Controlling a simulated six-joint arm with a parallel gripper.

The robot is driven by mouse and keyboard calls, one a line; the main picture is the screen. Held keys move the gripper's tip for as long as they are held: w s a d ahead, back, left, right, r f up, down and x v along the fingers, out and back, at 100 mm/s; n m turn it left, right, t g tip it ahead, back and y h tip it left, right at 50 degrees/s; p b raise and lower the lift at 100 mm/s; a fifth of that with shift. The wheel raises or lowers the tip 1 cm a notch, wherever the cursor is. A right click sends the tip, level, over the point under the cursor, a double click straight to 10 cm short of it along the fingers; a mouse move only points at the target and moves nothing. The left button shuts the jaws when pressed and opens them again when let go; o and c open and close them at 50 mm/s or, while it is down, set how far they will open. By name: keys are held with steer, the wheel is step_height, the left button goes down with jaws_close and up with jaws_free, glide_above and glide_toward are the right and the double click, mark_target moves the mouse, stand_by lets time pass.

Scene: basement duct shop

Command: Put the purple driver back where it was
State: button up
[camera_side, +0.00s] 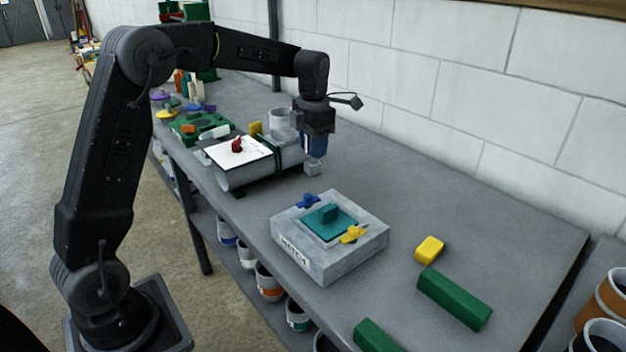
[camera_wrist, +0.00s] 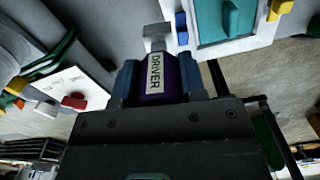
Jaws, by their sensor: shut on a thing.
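The purple driver has a white label reading DRIVER and a pale grey blocky end; it shows in the wrist view (camera_wrist: 158,78). My gripper (camera_side: 315,147) is shut on it, with a blue finger on each side of the purple body in the wrist view. In the side view the driver is mostly hidden by the fingers. Its grey end (camera_side: 313,168) points down above the bench, between the duct and the grey box; I cannot tell whether it touches the bench. No marked place for the driver is clear to see.
A grey box (camera_side: 353,260) with a teal panel (camera_side: 345,225), blue latch and yellow latch stands in front. A duct (camera_side: 237,178) with a white sheet and red piece lies left. A yellow block (camera_side: 429,249) and green bars (camera_side: 455,300) lie right. Bare bench (camera_side: 420,180) lies toward the wall.

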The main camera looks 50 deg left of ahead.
steer(key=w+a+f+m, duration=0.3)
steer(key=w+a, duration=0.4)
steer(key=a, duration=0.1)
steer(key=shift+w+a+f, duration=0.15)
steer(key=shift+f, duration=2.3)
steer(key=shift+w+a+f, duration=0.15)
steer(key=shift+f, duration=2.3)
steer(key=shift+f, duration=0.15)
steer(key=o, duration=0.9)
steer(key=shift+o, duration=0.2)
